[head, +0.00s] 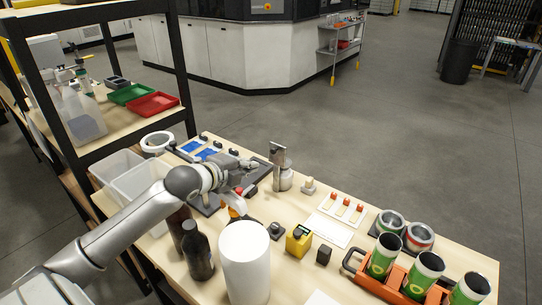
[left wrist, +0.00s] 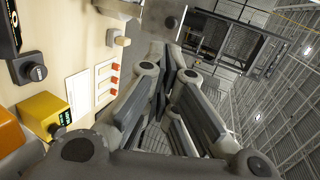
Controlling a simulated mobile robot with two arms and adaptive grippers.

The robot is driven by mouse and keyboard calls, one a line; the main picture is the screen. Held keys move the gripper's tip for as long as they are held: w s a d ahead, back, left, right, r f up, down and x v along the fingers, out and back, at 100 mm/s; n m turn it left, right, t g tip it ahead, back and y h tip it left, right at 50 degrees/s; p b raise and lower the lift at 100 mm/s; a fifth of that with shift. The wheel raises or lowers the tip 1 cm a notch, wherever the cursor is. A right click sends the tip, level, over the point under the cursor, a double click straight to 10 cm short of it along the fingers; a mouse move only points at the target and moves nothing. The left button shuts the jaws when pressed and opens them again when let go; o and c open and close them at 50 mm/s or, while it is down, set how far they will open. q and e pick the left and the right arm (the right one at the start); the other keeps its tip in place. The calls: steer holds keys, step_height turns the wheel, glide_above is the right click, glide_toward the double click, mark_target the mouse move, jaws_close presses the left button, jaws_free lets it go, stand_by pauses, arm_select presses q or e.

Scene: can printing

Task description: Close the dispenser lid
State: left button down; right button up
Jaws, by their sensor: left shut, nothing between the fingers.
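A small metal canister (head: 285,181), which looks like the dispenser, stands near the far edge of the table in the head view. A flat grey plate, apparently its lid (head: 277,155), stands up steeply above it, so it looks open. My left gripper (head: 248,168) is just left of the canister, at about the height of the plate. I cannot tell whether it touches it. In the left wrist view the left gripper's fingers (left wrist: 170,68) are together and empty. My right gripper is not in view.
A yellow device (head: 298,241), a white cylinder (head: 245,265) and a dark bottle (head: 196,252) stand nearer on the table. A white card with red-tipped pieces (head: 342,208) lies to the right. Green cans (head: 384,254) stand in an orange holder at front right.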

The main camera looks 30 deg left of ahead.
arm_select(q)
steer(key=p, duration=0.4)
glide_toward(280, 153)
steer(key=w, duration=0.2)
steer(key=shift+w+d+f+p, duration=0.1)
steer(key=shift+w+f+p, duration=0.3)
steer(key=shift+w+f, duration=0.45)
steer(key=shift+w+r, duration=0.1)
steer(key=shift+w, duration=0.1)
